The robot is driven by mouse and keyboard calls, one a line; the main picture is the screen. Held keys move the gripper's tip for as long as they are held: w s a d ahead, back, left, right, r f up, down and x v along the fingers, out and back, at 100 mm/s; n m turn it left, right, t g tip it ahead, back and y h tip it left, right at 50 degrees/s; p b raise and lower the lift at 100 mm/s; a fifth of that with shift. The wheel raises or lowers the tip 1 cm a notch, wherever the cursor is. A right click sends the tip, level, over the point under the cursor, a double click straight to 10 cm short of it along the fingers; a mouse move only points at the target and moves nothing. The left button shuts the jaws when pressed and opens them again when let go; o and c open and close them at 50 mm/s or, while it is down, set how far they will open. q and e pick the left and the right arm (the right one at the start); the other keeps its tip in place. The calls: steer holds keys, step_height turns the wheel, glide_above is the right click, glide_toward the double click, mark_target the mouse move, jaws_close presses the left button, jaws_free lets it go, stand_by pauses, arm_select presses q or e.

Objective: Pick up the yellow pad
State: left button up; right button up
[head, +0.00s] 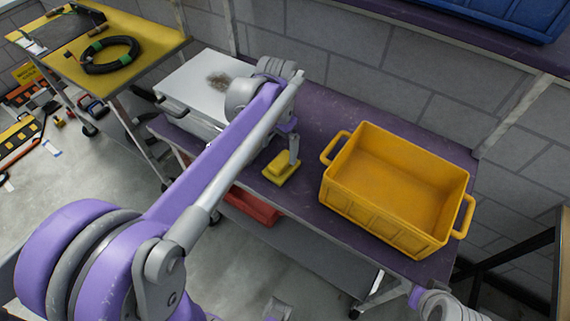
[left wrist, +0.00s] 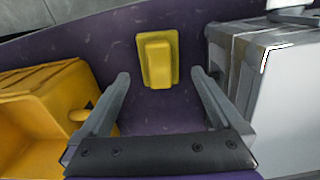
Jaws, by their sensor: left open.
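The yellow pad (head: 279,172) is a small block with a narrower raised part on a wider base, lying on the purple tabletop (head: 325,108). In the left wrist view the pad (left wrist: 157,58) lies just beyond and between the two fingertips. My left gripper (head: 292,148) is above the pad in the head view; its fingers (left wrist: 160,77) are spread apart with nothing between them. They appear apart from the pad. The arm hides part of the gripper in the head view.
A yellow-orange crate (head: 348,160) stands right of the pad, near the left finger in the wrist view. A grey-white box (head: 195,78) with a dark smudge is on the other side. A red bin (head: 250,207) sits below the table. Purple tabletop around the pad is bare.

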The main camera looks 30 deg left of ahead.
mark_target(280, 161)
arm_select(q)
step_height(280, 161, down, 8)
steer(key=shift+w+d, duration=0.1)
stand_by(0.4)
steer(key=shift+c, duration=0.2)
steer(key=c, duration=1.1)
step_height(280, 161, up, 10)
steer(key=shift+r, duration=0.1)
steer(key=o, duration=0.8)
steer(key=c, duration=0.6)
